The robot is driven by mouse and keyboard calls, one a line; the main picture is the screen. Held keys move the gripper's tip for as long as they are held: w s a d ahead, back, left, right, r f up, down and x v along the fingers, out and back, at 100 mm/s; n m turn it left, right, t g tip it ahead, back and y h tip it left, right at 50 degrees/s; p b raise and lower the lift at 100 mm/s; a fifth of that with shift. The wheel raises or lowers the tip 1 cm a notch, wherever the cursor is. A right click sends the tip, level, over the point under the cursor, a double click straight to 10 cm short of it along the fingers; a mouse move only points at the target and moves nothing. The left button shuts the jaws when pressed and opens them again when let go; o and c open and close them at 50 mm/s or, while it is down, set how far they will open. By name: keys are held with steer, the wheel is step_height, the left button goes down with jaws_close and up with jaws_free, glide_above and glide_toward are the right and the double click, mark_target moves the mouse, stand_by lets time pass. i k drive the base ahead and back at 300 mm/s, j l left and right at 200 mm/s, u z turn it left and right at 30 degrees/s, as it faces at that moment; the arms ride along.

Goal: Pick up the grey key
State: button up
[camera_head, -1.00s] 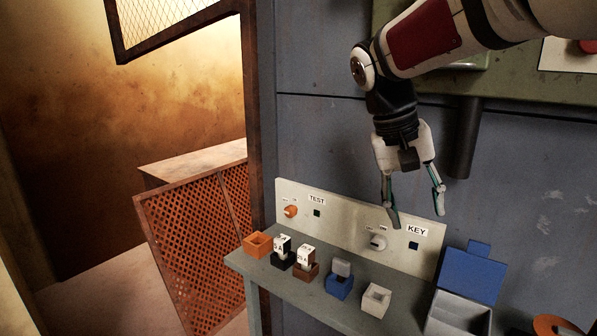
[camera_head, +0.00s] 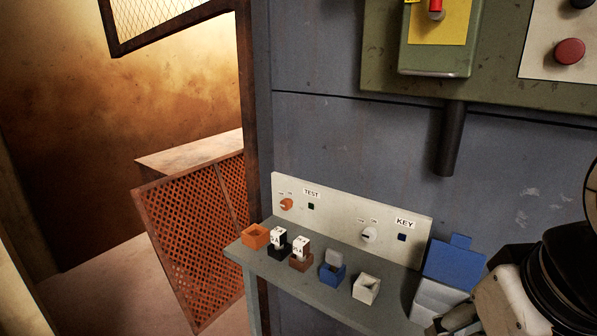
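A pale grey knob-like piece (camera_head: 368,235) sits on the white panel (camera_head: 335,215), left of the KEY label. A small grey block (camera_head: 333,257) stands in a blue holder (camera_head: 332,275) on the shelf below. I cannot tell for certain which of these is the grey key. My gripper (camera_head: 455,320) is only partly in view at the bottom right edge, low in front of the blue open box. Its fingers are cut off or hidden, so whether it is open or shut does not show.
The grey shelf (camera_head: 300,287) carries an orange holder (camera_head: 255,237), white-topped fuses in black and brown holders, and an empty white holder (camera_head: 366,288). A blue-lidded box (camera_head: 455,262) stands at the right, partly behind my arm. A dark pipe (camera_head: 450,140) hangs above.

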mark_target(335, 259)
steer(key=i+j+u, duration=0.45)
steer(key=i+j, duration=0.6)
